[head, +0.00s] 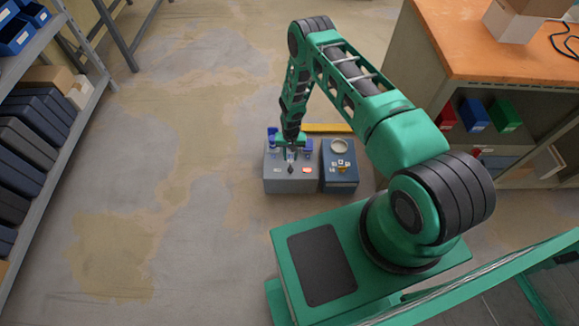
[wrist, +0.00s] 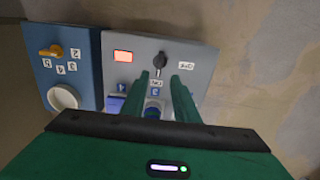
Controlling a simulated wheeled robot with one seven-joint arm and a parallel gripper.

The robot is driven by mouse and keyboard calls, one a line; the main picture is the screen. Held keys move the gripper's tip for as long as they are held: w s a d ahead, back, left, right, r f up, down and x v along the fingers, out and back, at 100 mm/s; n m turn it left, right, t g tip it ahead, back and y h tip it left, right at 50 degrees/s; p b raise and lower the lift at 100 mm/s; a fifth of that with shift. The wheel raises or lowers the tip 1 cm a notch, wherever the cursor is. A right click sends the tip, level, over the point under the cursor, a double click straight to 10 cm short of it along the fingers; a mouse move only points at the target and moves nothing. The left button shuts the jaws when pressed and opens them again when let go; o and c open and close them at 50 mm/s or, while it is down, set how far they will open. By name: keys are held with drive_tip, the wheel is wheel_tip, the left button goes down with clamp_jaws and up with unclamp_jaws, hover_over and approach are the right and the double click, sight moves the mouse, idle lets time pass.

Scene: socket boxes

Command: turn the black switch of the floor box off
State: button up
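The grey floor box (head: 275,185) stands on the floor and also shows in the wrist view (wrist: 198,58). Its black switch (wrist: 160,60) is a round knob with a narrow handle pointing down in the wrist view, toward a small white label (wrist: 157,83). A second white label (wrist: 186,66) lies to its right; I cannot read them surely. A red-orange lamp (wrist: 123,56) beside the switch is lit. My gripper (wrist: 159,77) is open and empty, its fingertips on either side of the handle's line, seemingly short of the knob. In the head view my gripper (head: 291,150) is over the box.
A blue box (head: 341,182) with a yellow knob (wrist: 51,51) and a white round socket (wrist: 63,97) stands close beside the grey box. Blue plugs or sockets (head: 272,138) sit at the grey box's far side. A shelf (head: 65,130) is left, an orange-topped bench (head: 470,55) right.

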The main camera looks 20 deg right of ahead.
wheel_tip(320, 180, down, 9)
drive_tip(key=shift+r, duration=0.15)
idle(0.4)
